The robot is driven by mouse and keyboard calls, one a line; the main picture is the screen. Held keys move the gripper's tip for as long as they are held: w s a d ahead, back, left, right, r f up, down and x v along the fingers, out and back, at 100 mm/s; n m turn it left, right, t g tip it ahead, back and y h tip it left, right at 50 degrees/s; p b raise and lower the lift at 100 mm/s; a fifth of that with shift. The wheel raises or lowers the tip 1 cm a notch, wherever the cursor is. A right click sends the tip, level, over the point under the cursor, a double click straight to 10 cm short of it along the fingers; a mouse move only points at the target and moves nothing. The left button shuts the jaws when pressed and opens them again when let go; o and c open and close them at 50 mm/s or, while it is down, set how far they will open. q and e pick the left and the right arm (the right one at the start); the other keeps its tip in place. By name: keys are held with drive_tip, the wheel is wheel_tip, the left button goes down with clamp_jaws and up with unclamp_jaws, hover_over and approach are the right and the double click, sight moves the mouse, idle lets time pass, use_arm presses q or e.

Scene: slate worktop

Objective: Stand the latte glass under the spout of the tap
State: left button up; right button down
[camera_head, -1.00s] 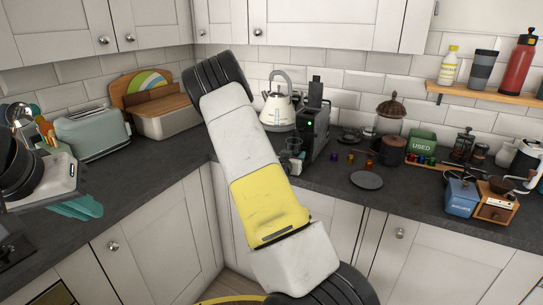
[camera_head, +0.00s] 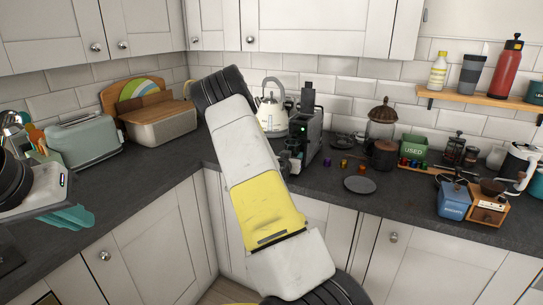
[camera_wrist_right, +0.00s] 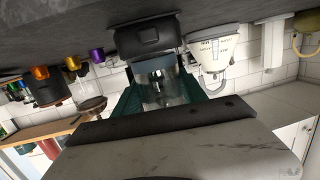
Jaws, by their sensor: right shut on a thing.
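The latte glass (camera_wrist_right: 173,88) is clear and sits between the dark green fingers of my right gripper (camera_wrist_right: 160,98) in the right wrist view. My right gripper is shut on it. A dark coffee machine (camera_head: 306,130) stands on the worktop; its black front (camera_wrist_right: 145,36) is close beyond the glass in the wrist view, which is upside down. A metallic part shows through the glass; I cannot tell whether it is a spout. In the head view my right arm hides most of this. My left gripper (camera_head: 66,218), with teal fingers, is at the left, far from the glass.
A cream kettle (camera_head: 271,108) stands beside the machine. Several coloured capsules (camera_head: 344,163) and a dark round disc (camera_head: 359,185) lie to its right. A lidded jar (camera_head: 382,125) stands behind. A toaster (camera_head: 84,142) and bread bin (camera_head: 163,123) are at the left.

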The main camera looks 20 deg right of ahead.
drive_tip(key=shift+f, duration=0.1)
idle(0.3)
drive_tip(key=c, duration=0.6)
unclamp_jaws()
drive_tip(key=shift+o, duration=0.2)
drive_tip(key=v, duration=1)
drive_tip(key=shift+f, duration=0.1)
